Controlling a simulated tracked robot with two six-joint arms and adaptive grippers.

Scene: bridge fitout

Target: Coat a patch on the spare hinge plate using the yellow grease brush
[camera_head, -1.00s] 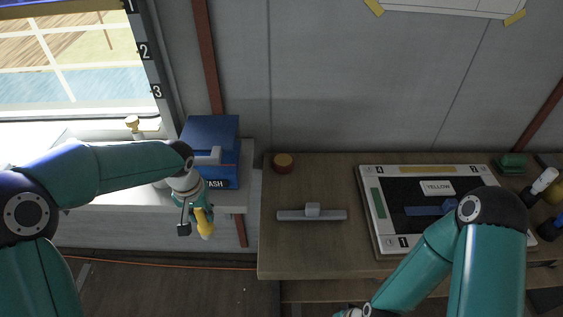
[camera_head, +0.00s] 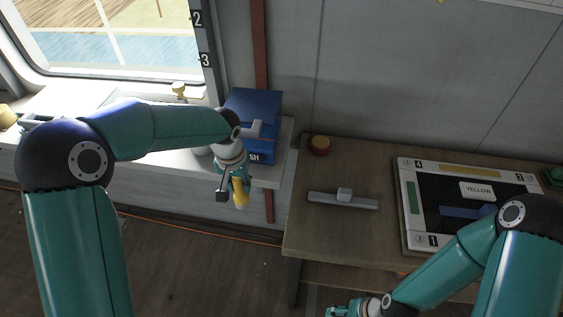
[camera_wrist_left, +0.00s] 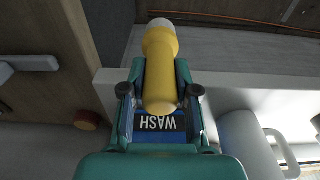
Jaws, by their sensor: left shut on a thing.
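My left gripper (camera_head: 234,182) is shut on a yellow brush (camera_head: 240,193), held in the air in front of the white ledge, left of the wooden table. In the left wrist view the brush is a yellow rounded handle (camera_wrist_left: 160,70) with a pale end, between the fingers. A framed dark board (camera_head: 405,215) with coloured edge strips lies on the table at right. On it are a card reading YELLOW (camera_head: 478,190) and a blue piece (camera_head: 460,212), partly behind my right arm. I cannot tell which thing is the hinge plate. My right gripper (camera_head: 345,311) is cut off by the bottom edge.
A blue box (camera_head: 251,108) marked WASH stands on the ledge behind my left gripper. A white mug (camera_wrist_left: 245,145) is beside it. A grey bar with a block (camera_head: 343,201) and a round red-brown tin (camera_head: 320,145) are on the table. Bare tabletop surrounds the bar.

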